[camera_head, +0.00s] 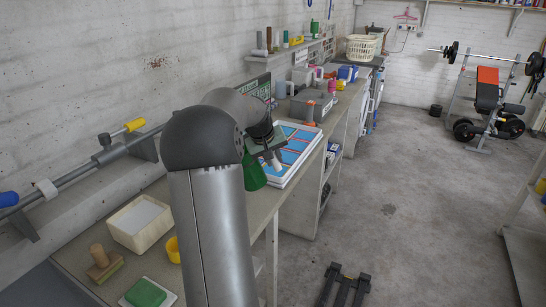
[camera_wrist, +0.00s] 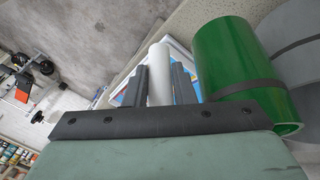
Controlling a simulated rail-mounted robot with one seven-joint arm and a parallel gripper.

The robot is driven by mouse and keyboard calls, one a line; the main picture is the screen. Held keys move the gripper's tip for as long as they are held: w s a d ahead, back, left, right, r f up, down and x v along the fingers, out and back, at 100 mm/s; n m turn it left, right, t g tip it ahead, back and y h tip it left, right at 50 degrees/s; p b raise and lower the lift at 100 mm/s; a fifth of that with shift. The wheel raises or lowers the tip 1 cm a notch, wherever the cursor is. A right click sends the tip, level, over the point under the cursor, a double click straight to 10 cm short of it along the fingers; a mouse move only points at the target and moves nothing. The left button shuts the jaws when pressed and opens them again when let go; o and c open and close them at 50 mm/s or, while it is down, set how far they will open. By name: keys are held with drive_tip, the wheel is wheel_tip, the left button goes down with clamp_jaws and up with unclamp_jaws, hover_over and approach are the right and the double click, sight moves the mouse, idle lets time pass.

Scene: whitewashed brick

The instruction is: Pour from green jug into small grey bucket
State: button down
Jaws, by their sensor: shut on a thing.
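The green jug (camera_head: 254,176) shows below and beside my gripper (camera_head: 271,150) at the bench's right edge, partly hidden by my arm. In the wrist view it is a large green cylinder (camera_wrist: 228,58) with a dark band, its rim towards the lower right. My gripper's dark fingers (camera_wrist: 159,88) are shut on a white bar (camera_wrist: 160,75) beside the jug. The bar looks like the jug's handle, but the join is out of sight. A large grey rounded surface (camera_wrist: 300,45) behind the jug may be the small grey bucket. I cannot make out the bucket in the head view.
A blue-panelled white tray (camera_head: 296,150) lies close beyond my gripper. A cream bin (camera_head: 138,224), a yellow cup (camera_head: 173,250), a wood-handled block (camera_head: 102,264) and a green block (camera_head: 146,293) stand on the near bench. Floor to the right is mostly clear.

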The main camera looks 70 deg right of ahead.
drive_tip(key=shift+r+p, duration=1.8)
drive_tip(key=shift+r, duration=0.8)
